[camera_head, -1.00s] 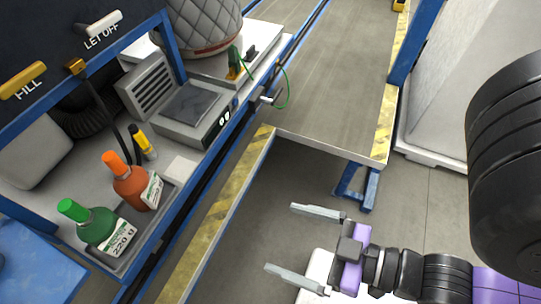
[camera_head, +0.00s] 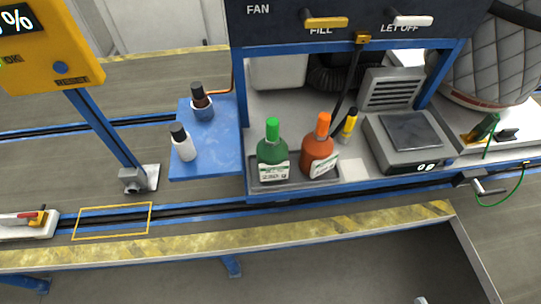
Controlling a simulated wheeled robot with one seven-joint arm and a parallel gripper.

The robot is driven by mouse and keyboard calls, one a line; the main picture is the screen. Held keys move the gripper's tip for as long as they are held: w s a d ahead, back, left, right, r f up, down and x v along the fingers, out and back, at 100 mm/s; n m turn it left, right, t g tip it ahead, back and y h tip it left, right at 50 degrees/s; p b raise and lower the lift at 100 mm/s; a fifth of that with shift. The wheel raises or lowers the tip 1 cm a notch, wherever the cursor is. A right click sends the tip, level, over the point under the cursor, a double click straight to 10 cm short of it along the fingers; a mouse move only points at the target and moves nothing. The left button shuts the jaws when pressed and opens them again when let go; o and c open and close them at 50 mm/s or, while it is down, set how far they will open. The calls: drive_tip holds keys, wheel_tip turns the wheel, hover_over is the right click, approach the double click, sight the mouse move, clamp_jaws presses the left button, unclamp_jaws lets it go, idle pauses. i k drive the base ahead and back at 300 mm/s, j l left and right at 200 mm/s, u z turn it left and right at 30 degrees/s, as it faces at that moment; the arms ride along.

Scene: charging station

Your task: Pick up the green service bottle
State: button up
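The green service bottle (camera_head: 272,157) stands upright in a shallow grey tray (camera_head: 293,184) on the station's shelf. It has a bright green cap and a white label facing me. An orange-brown bottle (camera_head: 320,150) with an orange cap stands close to its right in the same tray. Only a small pale tip of what looks like my gripper (camera_head: 421,300) shows at the bottom edge, well below and to the right of the bottles. The rest of the gripper is out of frame, so its opening is hidden.
A blue side shelf (camera_head: 208,160) left of the tray holds a dark bottle (camera_head: 201,104) and a white bottle (camera_head: 183,145). A yellow marker (camera_head: 349,124) and a scale (camera_head: 405,140) stand to the right. The dark FILL panel (camera_head: 350,22) overhangs the shelf. A yellow-black edge (camera_head: 250,238) runs in front.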

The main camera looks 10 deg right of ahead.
sight(273, 164)
drive_tip(key=j+z, duration=0.3)
drive_tip(key=j, duration=0.2)
drive_tip(key=j+z, duration=0.25)
drive_tip(key=j, duration=0.3)
drive_tip(key=k+j+z, duration=0.15)
drive_tip(key=j+z, duration=0.15)
drive_tip(key=j, duration=0.15)
drive_tip(key=k+j+z, duration=0.15)
drive_tip(key=j+z, duration=0.15)
drive_tip(key=j, duration=0.2)
